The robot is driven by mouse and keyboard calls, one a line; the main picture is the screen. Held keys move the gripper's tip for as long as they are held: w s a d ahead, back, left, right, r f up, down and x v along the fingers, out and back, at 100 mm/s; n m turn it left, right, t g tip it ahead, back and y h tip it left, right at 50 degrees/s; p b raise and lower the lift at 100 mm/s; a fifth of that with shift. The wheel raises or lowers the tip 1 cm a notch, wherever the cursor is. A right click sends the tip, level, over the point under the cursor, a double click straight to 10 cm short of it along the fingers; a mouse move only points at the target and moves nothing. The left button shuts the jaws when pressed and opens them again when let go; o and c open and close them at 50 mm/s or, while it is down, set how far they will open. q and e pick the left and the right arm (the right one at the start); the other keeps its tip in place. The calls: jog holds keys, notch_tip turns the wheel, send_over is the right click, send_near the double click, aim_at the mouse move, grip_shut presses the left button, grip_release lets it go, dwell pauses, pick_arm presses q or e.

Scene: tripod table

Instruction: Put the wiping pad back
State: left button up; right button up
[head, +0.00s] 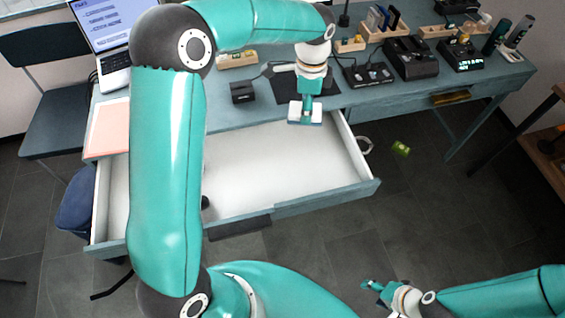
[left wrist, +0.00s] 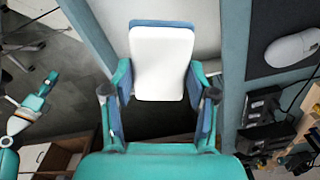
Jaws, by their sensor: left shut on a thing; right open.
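The wiping pad (head: 317,113), white with a blue edge, is held in my left gripper (head: 306,112) over the open drawer. In the left wrist view the pad (left wrist: 162,60) shows its white face, with the fingers of the left gripper (left wrist: 158,84) shut on its two sides. My right gripper (head: 375,289) is open and empty, low in front of the drawer, away from the pad.
On the table (head: 230,115), a dark mat (head: 318,92), a small black box (head: 242,92) and several chargers (head: 410,57) stand behind the drawer. A laptop (head: 112,35) is at the left. A green item (head: 400,149) is right of the drawer. A chair (head: 55,110) stands left.

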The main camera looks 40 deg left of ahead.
pick_arm(q)
jog(key=a+m+b, duration=0.1)
jog(key=m, duration=0.2)
jog(key=s+a+f+m+b, duration=0.1)
jog(key=m+b, duration=0.1)
jog(key=m, duration=0.1)
jog(key=a+m+b, duration=0.1)
jog(key=a+m, duration=0.1)
jog(key=m, duration=0.1)
jog(key=shift+s+f+b, duration=0.2)
jog(key=shift+f+b, duration=0.1)
jog(key=shift+f, duration=0.05)
jog(key=a+m+b, duration=0.2)
jog(key=m, duration=0.3)
jog(key=b, duration=0.2)
send_near(282, 157)
notch_tip(282, 157, down, 6)
jog(key=shift+s, duration=0.1)
jog(key=shift+f, duration=0.15)
jog(key=o, duration=1)
